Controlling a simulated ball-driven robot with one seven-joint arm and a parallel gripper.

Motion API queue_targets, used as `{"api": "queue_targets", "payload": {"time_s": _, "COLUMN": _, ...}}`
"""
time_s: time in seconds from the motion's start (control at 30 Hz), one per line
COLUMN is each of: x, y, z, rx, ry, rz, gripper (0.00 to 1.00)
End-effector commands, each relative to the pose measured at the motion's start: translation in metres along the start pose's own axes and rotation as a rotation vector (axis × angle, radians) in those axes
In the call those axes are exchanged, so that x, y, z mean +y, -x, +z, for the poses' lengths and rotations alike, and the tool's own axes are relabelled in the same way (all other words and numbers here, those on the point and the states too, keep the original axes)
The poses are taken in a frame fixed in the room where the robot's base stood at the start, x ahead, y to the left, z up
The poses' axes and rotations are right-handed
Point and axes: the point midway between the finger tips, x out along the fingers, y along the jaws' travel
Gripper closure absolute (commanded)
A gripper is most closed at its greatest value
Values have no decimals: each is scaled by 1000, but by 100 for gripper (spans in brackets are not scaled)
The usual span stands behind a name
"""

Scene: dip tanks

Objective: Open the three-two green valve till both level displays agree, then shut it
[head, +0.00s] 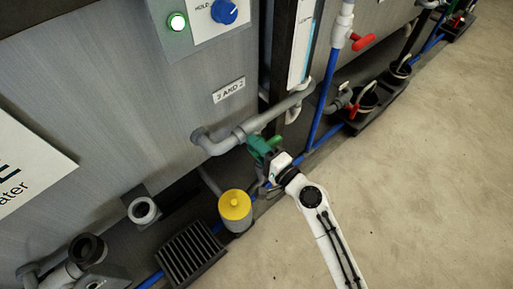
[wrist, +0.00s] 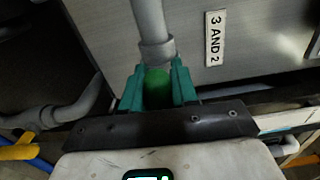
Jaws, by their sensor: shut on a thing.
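The green valve handle (wrist: 157,90) sits between the teal fingers of my gripper (wrist: 158,76) in the wrist view, below a grey pipe. My gripper is shut on it. In the head view my gripper (head: 271,151) is at the grey pipe (head: 242,131) under the label "3 AND 2" (head: 228,90); the handle is mostly hidden by the fingers, so its angle is unclear. The label also shows in the wrist view (wrist: 215,38). A tall pale strip (head: 301,42), perhaps a level display, stands at the top; its reading is not legible.
A yellow-topped cylinder (head: 235,207) stands close left of my gripper. A black grate (head: 190,253) lies lower left. A red valve handle (head: 363,42) and black pots (head: 365,100) are at upper right. Blue pipe (head: 323,100) runs along the tanks. The floor (head: 430,190) at right is clear.

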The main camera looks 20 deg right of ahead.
Motion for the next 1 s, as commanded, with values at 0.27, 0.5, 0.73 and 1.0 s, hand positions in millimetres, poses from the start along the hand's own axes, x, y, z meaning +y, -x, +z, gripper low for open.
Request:
{"api": "queue_targets", "payload": {"time_s": 0.27, "x": 3, "y": 0, "z": 1, "rx": -1, "ry": 46, "rz": 3, "gripper": 100}}
{"api": "queue_targets", "payload": {"time_s": 0.5, "x": 3, "y": 1, "z": 1, "rx": -1, "ry": 48, "rz": 4, "gripper": 100}}
{"api": "queue_targets", "payload": {"time_s": 0.73, "x": 3, "y": 1, "z": 1, "rx": -1, "ry": 47, "rz": 4, "gripper": 62}}
{"api": "queue_targets", "payload": {"time_s": 1.0, "x": 2, "y": 0, "z": 0, "rx": -1, "ry": 46, "rz": 2, "gripper": 51}}
